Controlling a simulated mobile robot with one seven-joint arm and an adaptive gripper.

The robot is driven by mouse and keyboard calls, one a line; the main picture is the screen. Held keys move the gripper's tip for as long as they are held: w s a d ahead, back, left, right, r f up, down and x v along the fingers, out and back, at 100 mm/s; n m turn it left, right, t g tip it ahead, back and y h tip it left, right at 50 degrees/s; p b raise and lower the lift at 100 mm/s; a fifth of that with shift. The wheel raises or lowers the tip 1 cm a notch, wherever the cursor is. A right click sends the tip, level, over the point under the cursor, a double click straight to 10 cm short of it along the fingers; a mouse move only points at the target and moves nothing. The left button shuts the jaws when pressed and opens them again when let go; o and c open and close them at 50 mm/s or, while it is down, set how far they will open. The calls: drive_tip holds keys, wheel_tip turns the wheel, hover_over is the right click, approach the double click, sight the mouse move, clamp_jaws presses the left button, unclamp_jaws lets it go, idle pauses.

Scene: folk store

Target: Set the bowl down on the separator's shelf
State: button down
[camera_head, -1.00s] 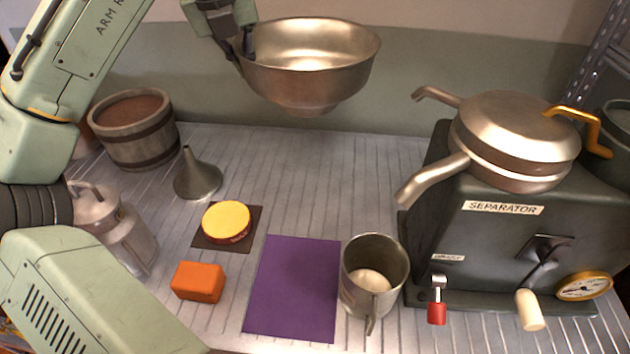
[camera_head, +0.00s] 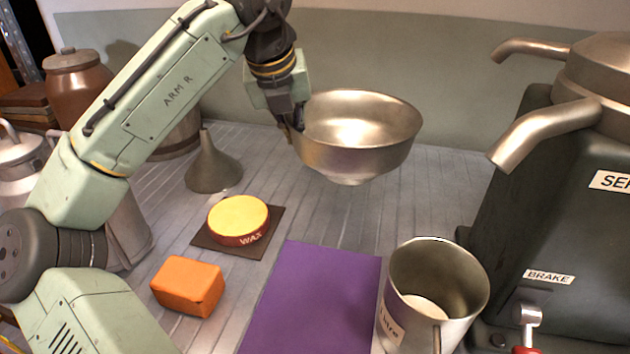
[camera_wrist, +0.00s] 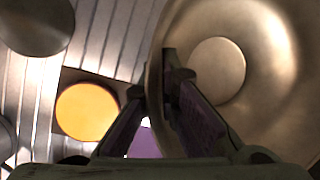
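A wide metal bowl (camera_head: 356,150) hangs in the air above the back of the counter, upright and empty inside. My gripper (camera_head: 297,125) is shut on its left rim. In the wrist view the two fingers of my gripper (camera_wrist: 165,100) pinch the wall of the bowl (camera_wrist: 265,50), one inside and one outside. The dark green separator (camera_head: 570,215) stands at the right, partly cut off, with two metal spouts (camera_head: 545,130) pointing left. The bowl is left of the spouts and apart from them. I cannot make out a separate shelf on the separator.
A metal cup (camera_head: 436,285) stands in front of the separator, beside a purple mat (camera_head: 315,300). A yellow wax disc (camera_head: 238,218), an orange block (camera_head: 188,285) and a grey funnel (camera_head: 212,165) sit to the left. The counter under the bowl is clear.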

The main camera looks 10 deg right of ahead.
wheel_tip(320, 180, down, 6)
drive_tip(key=shift+f+b, duration=0.25)
drive_tip(key=shift+b, duration=0.2)
drive_tip(key=c, duration=2.3)
unclamp_jaws()
drive_tip(key=shift+f, duration=0.15)
drive_tip(key=o, duration=0.5)
drive_tip(key=p+v, duration=0.1)
drive_tip(key=v, duration=1.1)
drive_tip(key=shift+p, duration=0.3)
